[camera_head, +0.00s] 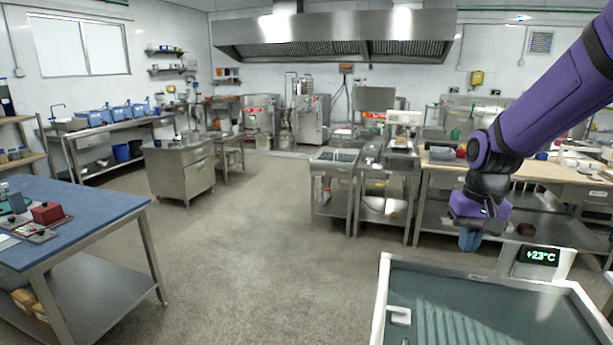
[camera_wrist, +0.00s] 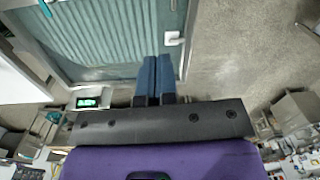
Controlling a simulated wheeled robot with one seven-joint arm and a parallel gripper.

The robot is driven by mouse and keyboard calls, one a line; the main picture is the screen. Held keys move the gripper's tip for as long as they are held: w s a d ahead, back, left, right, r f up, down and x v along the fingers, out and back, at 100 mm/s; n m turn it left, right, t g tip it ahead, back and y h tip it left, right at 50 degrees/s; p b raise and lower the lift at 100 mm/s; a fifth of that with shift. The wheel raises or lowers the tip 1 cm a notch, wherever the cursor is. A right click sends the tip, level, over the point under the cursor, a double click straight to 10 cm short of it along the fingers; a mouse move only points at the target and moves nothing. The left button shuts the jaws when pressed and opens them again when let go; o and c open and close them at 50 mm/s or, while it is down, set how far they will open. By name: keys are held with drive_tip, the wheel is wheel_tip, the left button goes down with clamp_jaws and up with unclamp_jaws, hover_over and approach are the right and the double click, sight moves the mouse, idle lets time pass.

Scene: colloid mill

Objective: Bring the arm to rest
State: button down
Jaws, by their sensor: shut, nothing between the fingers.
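My purple arm reaches in from the right in the head view. Its gripper (camera_head: 469,240) hangs pointing down, just beyond the far edge of a glass-topped chest (camera_head: 383,290) with a display reading +23°C. In the wrist view my gripper's two blue fingers (camera_wrist: 157,72) lie side by side, shut with nothing between them. The chest's glass lid (camera_wrist: 110,35) with its white handle (camera_wrist: 173,38) shows ahead of the fingers there. I cannot tell the exact gap between the fingers and the chest.
A blue-topped table (camera_head: 75,207) with a red box (camera_head: 47,213) stands at the left. Steel stands (camera_head: 333,158) and a wooden-topped bench (camera_head: 437,163) stand behind my gripper. A steel cabinet (camera_head: 180,170) is at the back left. The floor (camera_head: 255,255) in the middle is clear.

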drive_tip(key=s+r+n+t, duration=0.1)
drive_tip(key=s+r+t, duration=0.1)
drive_tip(key=s+r, duration=0.4)
drive_tip(key=s+a+r+n+t, duration=0.1)
drive_tip(key=s+r+t, duration=0.2)
drive_tip(key=s, duration=1.1)
wheel_tip(320, 180, up, 4)
drive_tip(key=shift+s+f+h, duration=0.25)
drive_tip(key=shift+s+h, duration=0.05)
drive_tip(key=shift+s, duration=0.05)
drive_tip(key=c, duration=1.8)
unclamp_jaws()
drive_tip(key=shift+c, duration=0.2)
